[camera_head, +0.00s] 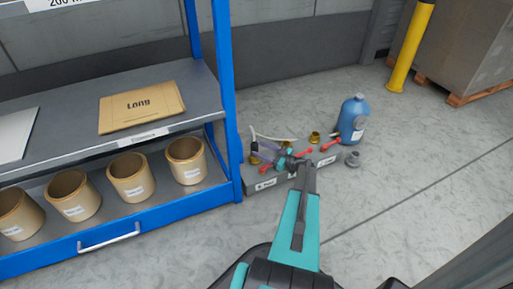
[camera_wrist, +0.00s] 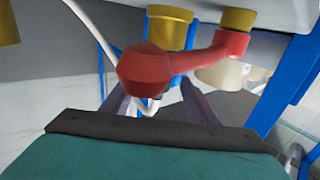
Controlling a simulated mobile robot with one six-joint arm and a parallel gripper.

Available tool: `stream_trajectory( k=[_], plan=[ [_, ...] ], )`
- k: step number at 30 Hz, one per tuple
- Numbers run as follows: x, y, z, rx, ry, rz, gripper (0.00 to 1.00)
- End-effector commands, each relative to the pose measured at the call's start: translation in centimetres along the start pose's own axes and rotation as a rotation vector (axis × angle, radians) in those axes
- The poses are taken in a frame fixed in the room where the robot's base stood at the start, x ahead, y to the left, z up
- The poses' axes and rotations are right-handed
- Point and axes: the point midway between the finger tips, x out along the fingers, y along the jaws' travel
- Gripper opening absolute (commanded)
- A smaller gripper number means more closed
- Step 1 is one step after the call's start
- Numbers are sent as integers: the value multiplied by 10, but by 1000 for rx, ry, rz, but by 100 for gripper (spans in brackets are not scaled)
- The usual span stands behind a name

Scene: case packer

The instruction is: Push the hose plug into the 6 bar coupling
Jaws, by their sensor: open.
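A low grey block (camera_head: 265,184) with small labels stands on the floor and carries brass fittings and red levers; the labels are too small to read. My gripper (camera_head: 264,151) is over its left part, open, with the fingers apart. In the wrist view the open gripper (camera_wrist: 152,92) has a red lever (camera_wrist: 165,64) close in front, partly covering the space between the fingers. A brass coupling (camera_wrist: 170,30) is behind the lever. A white hose (camera_wrist: 92,28) runs past the left finger and bends behind the lever; it also shows in the head view (camera_head: 275,138). I cannot make out its plug.
A blue shelf rack (camera_head: 228,100) stands close on the left, with tan pots (camera_head: 128,178) on its lower shelf. The floor to the right is clear.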

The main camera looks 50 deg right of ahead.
Motion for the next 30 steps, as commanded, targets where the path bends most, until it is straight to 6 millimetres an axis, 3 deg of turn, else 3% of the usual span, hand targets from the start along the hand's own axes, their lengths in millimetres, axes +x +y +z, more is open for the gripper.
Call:
stream_trajectory(
  k=[15, 21, 30],
  plan=[
    [-82, 1, -2, 0, 0, 3, 54],
    [-97, 0, 0, 0, 0, 1, 54],
    [-99, 0, 0, 0, 0, 0, 54]
  ],
)
